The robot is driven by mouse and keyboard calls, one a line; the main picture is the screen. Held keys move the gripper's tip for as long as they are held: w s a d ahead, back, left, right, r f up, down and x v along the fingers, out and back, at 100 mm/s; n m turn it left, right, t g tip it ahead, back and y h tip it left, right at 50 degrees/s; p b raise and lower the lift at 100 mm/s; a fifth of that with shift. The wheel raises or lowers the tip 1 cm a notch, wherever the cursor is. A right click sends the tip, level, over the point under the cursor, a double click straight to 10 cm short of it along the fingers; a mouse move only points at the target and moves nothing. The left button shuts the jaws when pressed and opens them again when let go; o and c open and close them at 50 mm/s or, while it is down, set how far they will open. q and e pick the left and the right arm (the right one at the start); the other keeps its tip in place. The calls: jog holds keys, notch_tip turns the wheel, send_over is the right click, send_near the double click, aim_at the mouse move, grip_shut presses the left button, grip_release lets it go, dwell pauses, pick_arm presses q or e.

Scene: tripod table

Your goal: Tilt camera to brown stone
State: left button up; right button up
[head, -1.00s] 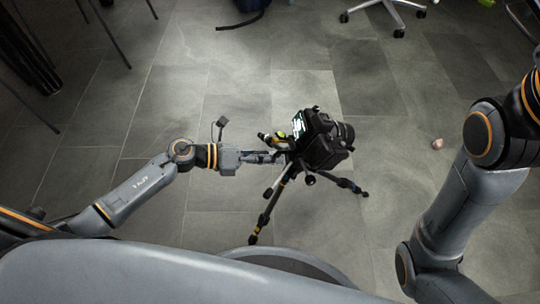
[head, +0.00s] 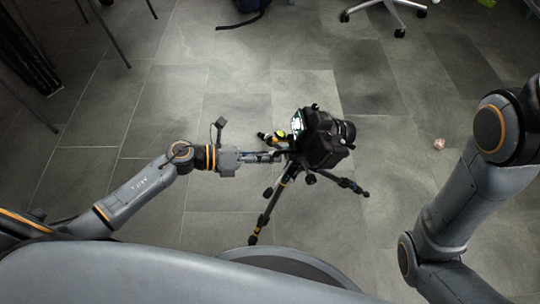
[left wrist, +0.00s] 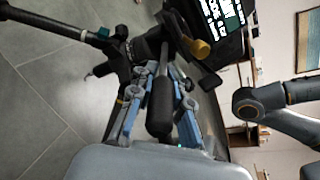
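A black camera (head: 326,138) with a lit screen sits on a tripod (head: 266,208), its lens facing right in the head view. The brown stone (head: 439,144) is a small pinkish-brown lump on the floor to the right of the camera. My left gripper (head: 277,156) is at the tripod head, left of the camera. In the left wrist view its fingers (left wrist: 163,85) close around the black tripod handle (left wrist: 160,104); the exact contact is partly hidden. The lit camera screen (left wrist: 215,25) is at the top there. My right arm is at the right; its gripper is out of view.
Grey tiled floor (head: 400,90) is clear around the tripod. An office chair base (head: 385,14) and a dark bag (head: 252,8) are at the back. Thin dark legs (head: 103,32) stand at upper left.

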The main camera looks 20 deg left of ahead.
pick_arm(q)
jog(key=o, duration=0.5)
jog(key=v, duration=1.2)
